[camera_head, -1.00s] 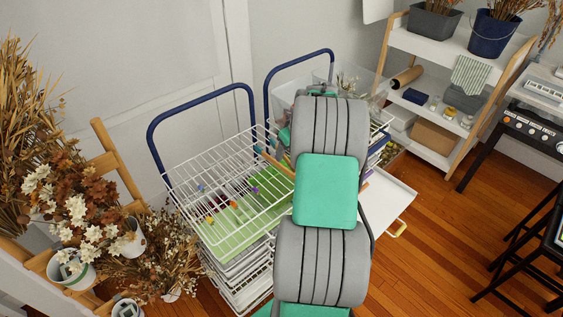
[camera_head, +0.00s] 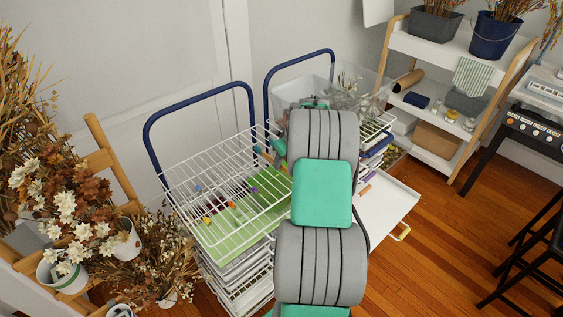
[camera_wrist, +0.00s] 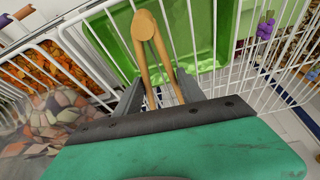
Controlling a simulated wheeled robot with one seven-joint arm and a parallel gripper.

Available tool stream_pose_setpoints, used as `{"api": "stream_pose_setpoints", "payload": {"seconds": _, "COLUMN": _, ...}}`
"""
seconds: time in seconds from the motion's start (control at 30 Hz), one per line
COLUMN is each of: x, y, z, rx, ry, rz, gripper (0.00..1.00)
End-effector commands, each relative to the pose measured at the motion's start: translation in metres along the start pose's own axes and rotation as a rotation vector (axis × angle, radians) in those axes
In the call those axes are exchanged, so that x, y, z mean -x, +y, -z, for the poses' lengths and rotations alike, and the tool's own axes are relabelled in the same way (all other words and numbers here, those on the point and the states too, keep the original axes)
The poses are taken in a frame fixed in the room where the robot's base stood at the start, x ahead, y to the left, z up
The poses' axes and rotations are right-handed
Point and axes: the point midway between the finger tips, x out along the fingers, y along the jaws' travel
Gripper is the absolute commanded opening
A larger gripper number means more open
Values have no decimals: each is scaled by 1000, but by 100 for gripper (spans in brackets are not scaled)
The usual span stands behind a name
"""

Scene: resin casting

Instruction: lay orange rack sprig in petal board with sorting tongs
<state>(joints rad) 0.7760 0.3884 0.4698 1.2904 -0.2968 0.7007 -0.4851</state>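Wooden tongs (camera_wrist: 146,60) sit between the two grey fingers of my gripper (camera_wrist: 158,95) in the wrist view. The fingers look closed on the legs, with the rounded joined end pointing away from my gripper. Below a white wire basket lies a light green board or tray (camera_head: 222,232), also seen in the wrist view (camera_wrist: 203,42). Small coloured sprigs lie around it, including an orange one (camera_head: 231,205). I cannot tell for certain which is the rack sprig or whether the green board is the petal board. My arm hides most of my gripper in the head view.
White wire basket bars (camera_head: 215,178) lie between my gripper and the green surface. A blue cart handle (camera_head: 200,100) rises behind. Dried flowers (camera_head: 75,225) stand at left. A pulled-out white drawer (camera_head: 385,215) and a wooden shelf (camera_head: 440,100) are at right.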

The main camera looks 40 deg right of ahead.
Motion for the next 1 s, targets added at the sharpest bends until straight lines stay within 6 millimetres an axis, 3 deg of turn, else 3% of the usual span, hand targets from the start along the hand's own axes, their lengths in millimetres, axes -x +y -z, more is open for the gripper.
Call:
{"api": "stream_pose_setpoints", "payload": {"seconds": 0.17, "x": 0, "y": 0, "z": 0, "rx": 0, "ry": 0, "rz": 0, "gripper": 31}}
{"api": "stream_pose_setpoints", "payload": {"seconds": 0.43, "x": 5, "y": 0, "z": 2, "rx": 0, "ry": 1, "rz": -1, "gripper": 31}}
{"api": "stream_pose_setpoints", "payload": {"seconds": 1.0, "x": 100, "y": 0, "z": 36, "rx": 0, "ry": 1, "rz": -1, "gripper": 31}}
